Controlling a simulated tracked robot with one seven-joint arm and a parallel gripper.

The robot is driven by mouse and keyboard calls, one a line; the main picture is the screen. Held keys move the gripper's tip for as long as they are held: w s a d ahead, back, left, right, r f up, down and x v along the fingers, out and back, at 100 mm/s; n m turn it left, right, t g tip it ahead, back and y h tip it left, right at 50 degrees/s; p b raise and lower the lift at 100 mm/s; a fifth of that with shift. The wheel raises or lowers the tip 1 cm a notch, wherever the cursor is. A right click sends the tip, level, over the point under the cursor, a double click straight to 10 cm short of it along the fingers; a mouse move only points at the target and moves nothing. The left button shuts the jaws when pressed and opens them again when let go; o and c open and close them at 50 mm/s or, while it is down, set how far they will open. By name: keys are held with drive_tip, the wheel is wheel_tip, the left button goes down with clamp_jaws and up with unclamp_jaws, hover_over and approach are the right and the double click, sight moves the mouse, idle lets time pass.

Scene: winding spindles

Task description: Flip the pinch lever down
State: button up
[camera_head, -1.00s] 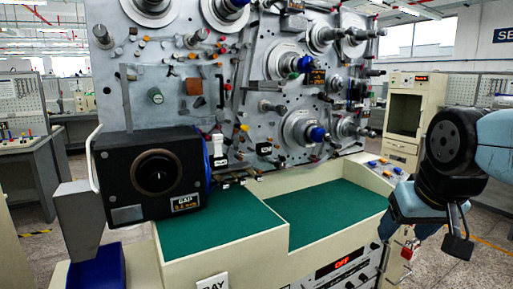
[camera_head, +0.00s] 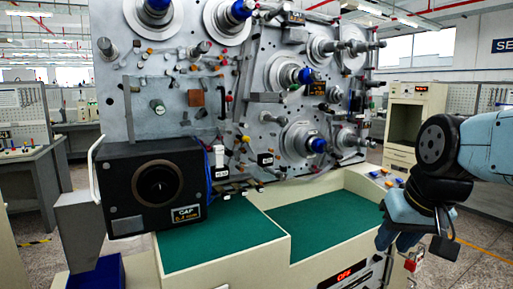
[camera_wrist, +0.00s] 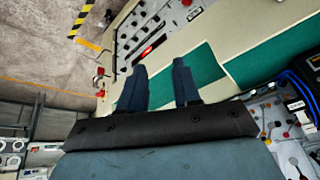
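The winding machine's grey upright panel (camera_head: 150,80) fills the middle of the head view, carrying several spindles, knobs and small levers. I cannot tell which small part is the pinch lever. My gripper (camera_head: 392,238) hangs at the right in the head view, low beside the machine's front right corner and well apart from the panel. In the wrist view my gripper (camera_wrist: 160,70) has two dark blue fingers spread apart with nothing between them. The panel's lower edge and some of its parts show at the right of the wrist view.
Green work surfaces (camera_head: 325,221) lie in front of the panel. A cream cabinet (camera_head: 410,128) stands behind at right. Open floor lies right of the machine.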

drive_tip(key=w+a+g+y, duration=0.1)
drive_tip(key=w+a+y, duration=0.1)
drive_tip(key=a, duration=0.1)
drive_tip(key=w+a+g+y, duration=0.1)
drive_tip(key=w+a+y, duration=0.1)
drive_tip(key=a, duration=0.2)
drive_tip(key=w+a+m+g+y, duration=0.1)
drive_tip(key=w+a, duration=0.1)
drive_tip(key=a, duration=0.2)
drive_tip(key=shift+w+f+g+y, duration=0.1)
drive_tip(key=shift+w+g+y, duration=0.2)
drive_tip(key=shift+g+y, duration=0.1)
clamp_jaws()
drive_tip(key=w+a+r+m+g+y, duration=0.1)
drive_tip(key=w+a+r+y, duration=0.2)
drive_tip(key=w+a+y, duration=0.45)
drive_tip(key=w+m+t+y, duration=0.7)
drive_tip(key=w, duration=1.6)
drive_tip(key=shift+w, duration=0.4)
drive_tip(key=shift+d+y, duration=0.1)
drive_tip(key=shift+y, duration=0.15)
